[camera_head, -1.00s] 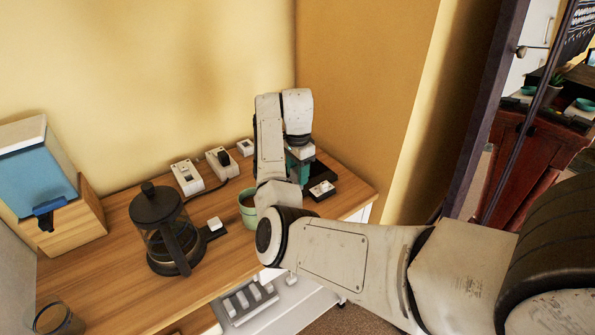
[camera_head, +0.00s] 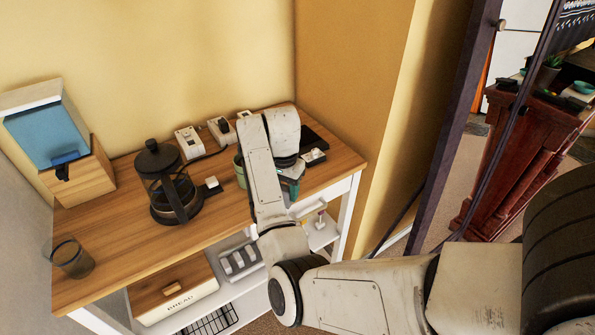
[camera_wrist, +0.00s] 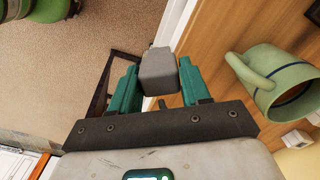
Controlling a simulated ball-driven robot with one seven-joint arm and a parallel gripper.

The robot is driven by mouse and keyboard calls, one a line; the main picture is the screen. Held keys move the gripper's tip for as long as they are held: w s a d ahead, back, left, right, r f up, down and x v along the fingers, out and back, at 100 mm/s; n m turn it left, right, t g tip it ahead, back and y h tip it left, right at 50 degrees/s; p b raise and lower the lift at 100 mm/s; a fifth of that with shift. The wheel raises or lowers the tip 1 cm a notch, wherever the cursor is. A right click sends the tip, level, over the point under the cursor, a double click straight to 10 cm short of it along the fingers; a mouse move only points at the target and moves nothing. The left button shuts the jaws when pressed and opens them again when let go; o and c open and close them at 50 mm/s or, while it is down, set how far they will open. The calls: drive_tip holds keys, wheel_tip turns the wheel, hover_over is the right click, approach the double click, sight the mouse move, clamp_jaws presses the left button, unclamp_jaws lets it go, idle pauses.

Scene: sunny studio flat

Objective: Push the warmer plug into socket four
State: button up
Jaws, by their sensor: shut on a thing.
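My gripper (camera_wrist: 155,88) has teal fingers shut on a grey block-shaped plug (camera_wrist: 158,70) in the wrist view. The plug is held clear of any surface, with carpet and the counter's edge behind it. In the head view my gripper (camera_head: 290,186) is at the counter's front edge, and my arm hides the plug. White socket units (camera_head: 188,143) stand along the back wall; another (camera_head: 221,130) has a dark plug or knob on it. A small white unit (camera_head: 315,156) sits at the right by a black pad. Socket numbers are not readable.
A green mug (camera_wrist: 278,80) stands close to the right of my gripper in the wrist view. A wall closes off the right side.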

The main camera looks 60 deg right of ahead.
drive_tip(key=w+a+f+n, duration=0.1)
drive_tip(key=a+f+n, duration=0.2)
drive_tip(key=a+n, duration=0.3)
drive_tip(key=a+f+n, duration=0.4)
drive_tip(key=a+n, duration=0.2)
drive_tip(key=a, duration=0.9)
drive_tip(key=w+a+f+n, duration=0.1)
drive_tip(key=a+f+n, duration=0.2)
drive_tip(key=a+n, duration=0.3)
drive_tip(key=a, duration=0.5)
drive_tip(key=shift+w+f, duration=0.15)
drive_tip(key=shift+w, duration=0.2)
drive_tip(key=shift+f, duration=0.2)
